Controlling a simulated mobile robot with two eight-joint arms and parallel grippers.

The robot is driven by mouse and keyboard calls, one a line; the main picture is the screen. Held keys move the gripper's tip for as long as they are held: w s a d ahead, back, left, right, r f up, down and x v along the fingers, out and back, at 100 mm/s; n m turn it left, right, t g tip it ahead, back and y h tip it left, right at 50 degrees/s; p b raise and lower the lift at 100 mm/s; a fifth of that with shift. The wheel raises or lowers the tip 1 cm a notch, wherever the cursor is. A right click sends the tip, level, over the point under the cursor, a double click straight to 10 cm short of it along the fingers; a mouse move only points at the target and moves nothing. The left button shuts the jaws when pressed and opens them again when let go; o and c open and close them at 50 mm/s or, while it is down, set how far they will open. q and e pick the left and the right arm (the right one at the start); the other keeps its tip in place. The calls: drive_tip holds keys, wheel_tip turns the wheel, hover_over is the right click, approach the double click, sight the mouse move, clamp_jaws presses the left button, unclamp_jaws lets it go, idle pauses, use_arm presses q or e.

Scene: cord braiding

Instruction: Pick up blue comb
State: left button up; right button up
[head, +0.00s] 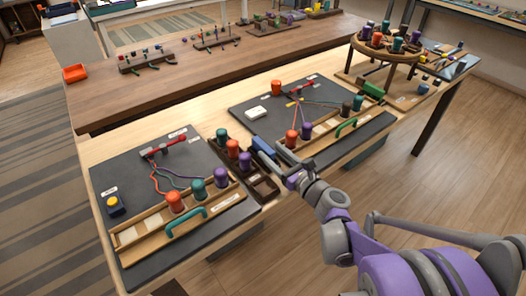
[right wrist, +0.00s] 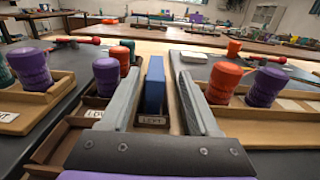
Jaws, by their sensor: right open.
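The blue comb (right wrist: 154,82) stands upright in the right wrist view, in a dark wooden holder (head: 265,189) behind a label reading LEFT. In the head view its blue top (head: 263,147) shows at the holder's far end. My right gripper (head: 273,156) is open. In the right wrist view its two grey fingers (right wrist: 158,90) lie on either side of the comb, with visible gaps. The comb's lower part is partly hidden. My left gripper is not in view.
Red and purple spools (head: 238,155) stand in the holder left of the comb. A wooden tray with orange and purple spools (head: 299,134) lies close on the right. Dark braiding boards (head: 125,170) flank the holder, with cords on them.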

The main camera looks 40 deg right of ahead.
sight(254, 138)
drive_tip(key=w, duration=0.4)
drive_tip(key=shift+w+a+f+b, duration=0.1)
drive_tip(key=shift+w+a+b, duration=0.15)
drive_tip(key=shift+a+b, duration=0.1)
drive_tip(key=shift+s, duration=0.1)
clamp_jaws()
